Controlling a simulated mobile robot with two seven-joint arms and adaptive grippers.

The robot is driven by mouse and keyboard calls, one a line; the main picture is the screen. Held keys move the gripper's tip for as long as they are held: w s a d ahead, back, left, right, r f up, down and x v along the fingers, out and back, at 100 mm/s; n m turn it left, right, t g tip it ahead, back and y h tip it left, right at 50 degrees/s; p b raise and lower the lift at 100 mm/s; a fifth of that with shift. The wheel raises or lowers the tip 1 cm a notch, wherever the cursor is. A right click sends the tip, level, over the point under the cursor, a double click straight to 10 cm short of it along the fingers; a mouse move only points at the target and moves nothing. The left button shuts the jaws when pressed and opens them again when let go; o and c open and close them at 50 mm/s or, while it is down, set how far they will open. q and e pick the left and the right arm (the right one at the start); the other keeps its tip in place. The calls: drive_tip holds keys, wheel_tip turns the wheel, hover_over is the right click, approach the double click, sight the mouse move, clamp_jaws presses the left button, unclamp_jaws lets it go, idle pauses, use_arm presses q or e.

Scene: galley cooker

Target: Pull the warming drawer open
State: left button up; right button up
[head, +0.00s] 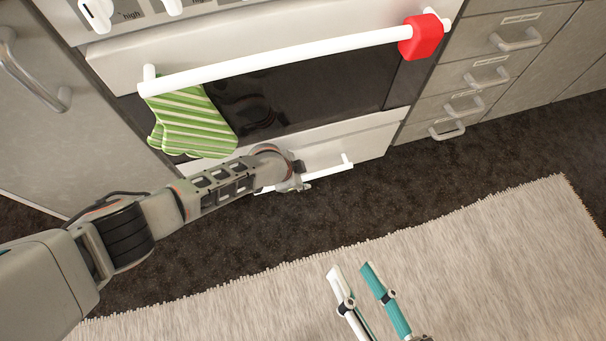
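The warming drawer (375,143) is the pale panel low on the cooker, below the dark oven window. I see no clear gap around its front. Its white bar handle (333,170) runs along the front, and its right part shows. My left gripper (298,186) is at the left part of this handle, overlapping it in view. The wrist hides its fingers, so I cannot tell whether they are closed around the bar. My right gripper (365,285) is low in the picture, over the rug, with its white and teal fingers apart and nothing between them.
Grey cabinet drawers (475,75) stand at right. Dark floor and a pale rug (480,265) lie clear in front.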

use_arm(q)
drive_tip(key=shift+w+d+f, duration=0.15)
drive_tip(key=shift+f, duration=0.25)
drive_tip(key=shift+w+r, duration=0.1)
use_arm(e)
drive_tip(key=shift+a+m, duration=0.25)
drive_tip(key=shift+m, duration=0.15)
use_arm(q)
clamp_jaws()
use_arm(e)
drive_tip(key=shift+r, duration=0.15)
